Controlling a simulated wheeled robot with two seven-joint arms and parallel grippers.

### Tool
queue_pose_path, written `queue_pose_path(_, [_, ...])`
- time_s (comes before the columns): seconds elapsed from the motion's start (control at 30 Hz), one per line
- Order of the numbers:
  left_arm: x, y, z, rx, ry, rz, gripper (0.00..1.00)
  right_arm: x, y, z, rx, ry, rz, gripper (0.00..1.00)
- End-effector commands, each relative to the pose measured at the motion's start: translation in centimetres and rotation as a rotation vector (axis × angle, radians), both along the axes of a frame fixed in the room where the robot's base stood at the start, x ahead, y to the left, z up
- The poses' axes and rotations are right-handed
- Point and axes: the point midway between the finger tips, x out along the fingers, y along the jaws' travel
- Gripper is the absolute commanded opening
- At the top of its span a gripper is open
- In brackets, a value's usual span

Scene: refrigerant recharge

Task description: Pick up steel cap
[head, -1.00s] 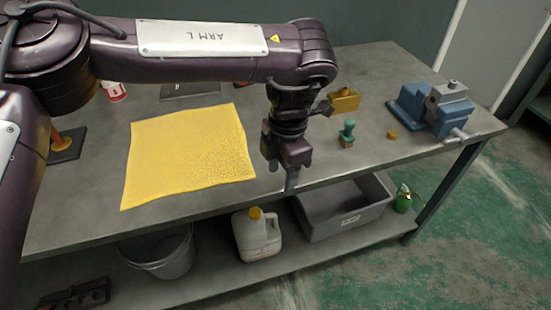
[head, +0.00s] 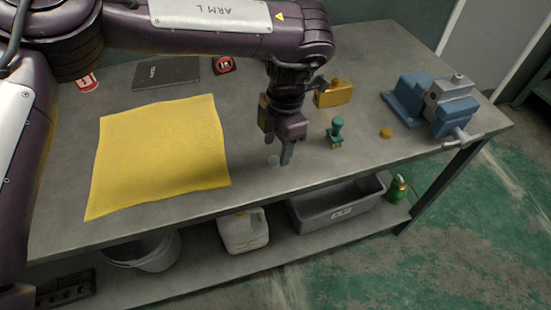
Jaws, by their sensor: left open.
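My left gripper (head: 279,152) points down over the front part of the workbench, right of the yellow cloth. It is open. A small pale grey round thing, which looks like the steel cap (head: 273,160), sits on the bench at the gripper's fingers. The fingers partly hide it, and I cannot tell whether they touch it. My right gripper is not in view.
The yellow cloth (head: 160,155) lies left on the grey bench (head: 270,195). Right of the gripper stand a green-topped brass fitting (head: 336,132), a yellow block (head: 334,94), a brass cap (head: 386,132) and a blue vise (head: 436,102). A grey bin (head: 335,205) stands below.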

Motion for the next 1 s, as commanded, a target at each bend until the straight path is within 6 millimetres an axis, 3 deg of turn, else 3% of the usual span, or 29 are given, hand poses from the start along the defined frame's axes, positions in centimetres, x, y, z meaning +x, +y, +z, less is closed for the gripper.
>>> queue_pose_path(0.07, [-0.4, 0.1, -1.3, 0.002, 0.005, 0.0, 0.52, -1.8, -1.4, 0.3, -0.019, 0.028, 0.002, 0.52])
queue_pose_path(0.17, [-0.5, 0.2, -2.7, 0.002, 0.003, 0.001, 0.52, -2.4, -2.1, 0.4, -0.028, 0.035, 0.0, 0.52])
queue_pose_path(0.4, [-0.5, 0.2, -3.7, 0.0, 0.0, 0.002, 0.52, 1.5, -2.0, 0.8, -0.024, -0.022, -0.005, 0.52])
queue_pose_path(0.5, [-0.5, 0.2, -3.7, 0.0, 0.0, 0.002, 0.52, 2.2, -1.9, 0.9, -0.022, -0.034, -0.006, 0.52])
queue_pose_path(0.87, [-0.5, 0.3, -3.7, 0.0, 0.0, 0.002, 0.07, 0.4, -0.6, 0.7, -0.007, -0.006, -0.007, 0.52])
queue_pose_path(1.0, [-0.5, 0.3, -3.7, 0.0, 0.0, 0.002, 0.05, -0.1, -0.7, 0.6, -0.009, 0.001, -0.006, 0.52])
